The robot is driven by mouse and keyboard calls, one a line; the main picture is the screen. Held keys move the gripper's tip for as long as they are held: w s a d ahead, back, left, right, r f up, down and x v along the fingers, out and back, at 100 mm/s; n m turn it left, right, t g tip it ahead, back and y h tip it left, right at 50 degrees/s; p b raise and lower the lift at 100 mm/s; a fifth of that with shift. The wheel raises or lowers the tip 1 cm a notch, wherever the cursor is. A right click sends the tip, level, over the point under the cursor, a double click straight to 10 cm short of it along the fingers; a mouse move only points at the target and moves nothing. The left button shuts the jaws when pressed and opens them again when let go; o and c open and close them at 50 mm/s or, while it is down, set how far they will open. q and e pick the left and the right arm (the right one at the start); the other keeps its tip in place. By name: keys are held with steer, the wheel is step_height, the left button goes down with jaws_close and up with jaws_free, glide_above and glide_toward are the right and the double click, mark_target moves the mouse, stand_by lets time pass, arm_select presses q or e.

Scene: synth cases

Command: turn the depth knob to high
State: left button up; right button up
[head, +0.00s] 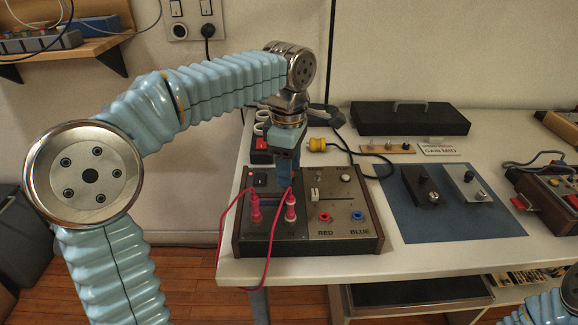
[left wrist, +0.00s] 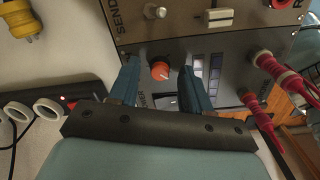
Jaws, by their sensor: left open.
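The control case (head: 345,243) with wooden ends sits near the table's front left edge. In the left wrist view an orange knob (left wrist: 160,70) stands on its grey panel (left wrist: 150,50); lettering beside it is partly covered by a finger, so I cannot read its name or setting. My left gripper (head: 284,182) points down over the back of the case. In the left wrist view its blue fingers (left wrist: 159,80) are open, one on each side of the orange knob, with gaps visible. The head view hides this knob behind the gripper. My right gripper is not in view.
Red plugs (head: 291,207) with looping cables stand just in front of the left gripper. A slider (head: 315,194) and silver knob (head: 346,179) are to its right. A yellow plug (head: 318,145) lies behind. Two small boxes rest on a blue mat (head: 430,228).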

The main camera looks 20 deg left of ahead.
arm_select(q)
steer(key=shift+f, duration=0.2)
jaws_close()
steer(key=shift+m, duration=0.3)
